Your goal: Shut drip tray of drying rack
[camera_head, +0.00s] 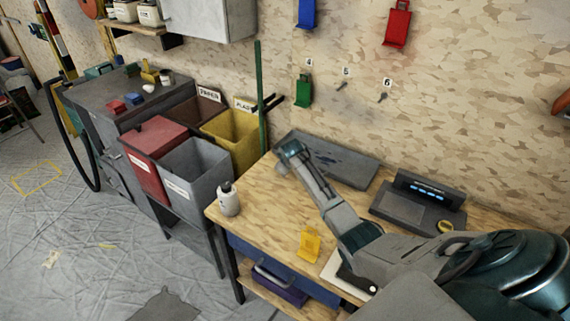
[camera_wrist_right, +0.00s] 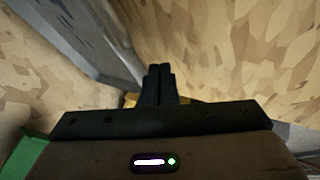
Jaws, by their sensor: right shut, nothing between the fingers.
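I cannot clearly make out a drying rack or its drip tray in either view. A flat dark grey tray-like panel (camera_head: 345,163) lies at the back of the wooden workbench (camera_head: 270,215), against the wall; I cannot tell whether it is part of the rack. My right arm reaches in from the right over the bench, with its gripper (camera_head: 283,167) near the left end of that panel. In the right wrist view the black fingers (camera_wrist_right: 159,72) are together, with nothing between them. My left gripper is not in view.
A white bottle (camera_head: 229,200) and a yellow holder (camera_head: 311,244) stand on the bench. A dark device with a lit display (camera_head: 420,200) is at the right. Red (camera_head: 153,138), grey (camera_head: 195,165) and yellow bins (camera_head: 232,130) stand at the left. Floor at left is open.

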